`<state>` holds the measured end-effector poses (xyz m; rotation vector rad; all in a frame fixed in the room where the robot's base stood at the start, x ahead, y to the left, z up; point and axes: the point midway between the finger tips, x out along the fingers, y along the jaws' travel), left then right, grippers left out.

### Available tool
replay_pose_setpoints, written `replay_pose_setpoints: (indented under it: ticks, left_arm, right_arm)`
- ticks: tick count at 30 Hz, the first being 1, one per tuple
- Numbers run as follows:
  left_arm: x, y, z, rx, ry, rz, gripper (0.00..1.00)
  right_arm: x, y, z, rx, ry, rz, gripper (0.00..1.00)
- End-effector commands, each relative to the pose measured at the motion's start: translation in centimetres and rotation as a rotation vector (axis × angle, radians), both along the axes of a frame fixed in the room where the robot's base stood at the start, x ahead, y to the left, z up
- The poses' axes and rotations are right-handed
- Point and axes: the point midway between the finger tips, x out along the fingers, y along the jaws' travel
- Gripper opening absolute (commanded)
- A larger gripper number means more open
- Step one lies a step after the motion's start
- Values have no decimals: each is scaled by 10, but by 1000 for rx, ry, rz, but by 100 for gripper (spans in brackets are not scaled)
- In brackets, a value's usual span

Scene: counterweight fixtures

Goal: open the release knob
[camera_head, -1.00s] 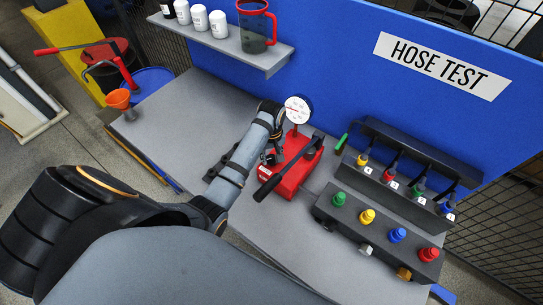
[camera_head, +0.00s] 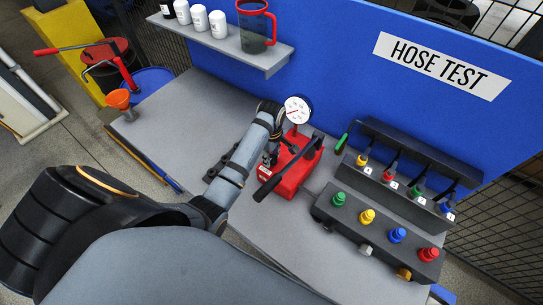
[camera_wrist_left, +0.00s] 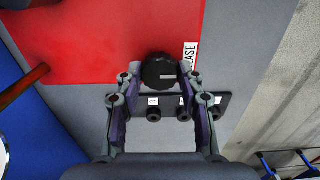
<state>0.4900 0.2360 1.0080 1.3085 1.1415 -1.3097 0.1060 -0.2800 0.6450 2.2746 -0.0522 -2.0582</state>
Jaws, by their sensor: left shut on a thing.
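The release knob (camera_wrist_left: 159,71) is round and black with a pale mark. It sits at the edge of the red pump block (camera_wrist_left: 95,40), beside a white label ending in "EASE", in the left wrist view. My left gripper (camera_wrist_left: 158,78) has a finger on each side of the knob and is shut on it. In the head view my left gripper (camera_head: 269,158) is at the left side of the red pump (camera_head: 296,176), and the knob is hidden there. A round white gauge (camera_head: 297,110) stands on the pump. My right gripper is not in view.
A black pump handle (camera_head: 285,172) slants over the pump. A black strip with several dark fittings (camera_wrist_left: 180,107) lies close to the knob. Right of the pump is a manifold with coloured knobs (camera_head: 368,216).

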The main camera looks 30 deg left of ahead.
Motion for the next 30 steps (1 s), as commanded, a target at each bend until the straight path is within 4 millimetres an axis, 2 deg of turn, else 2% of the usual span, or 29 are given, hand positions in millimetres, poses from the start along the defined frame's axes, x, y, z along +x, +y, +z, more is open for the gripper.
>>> replay_pose_setpoints:
  ticks: [14, 15, 19, 20, 30]
  left_arm:
    - [1, 1, 1, 3, -5, 15, 7]
    - [1, 1, 1, 3, -5, 15, 41]
    - [1, 1, 1, 3, -3, 14, 59]
    - [1, 1, 1, 2, -2, 14, 61]
    - [1, 0, 5, 1, -2, 13, 61]
  right_arm:
    - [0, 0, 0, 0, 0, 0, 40]
    - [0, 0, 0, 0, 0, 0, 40]
    - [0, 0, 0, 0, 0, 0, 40]
    - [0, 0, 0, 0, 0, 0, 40]
    - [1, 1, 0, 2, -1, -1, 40]
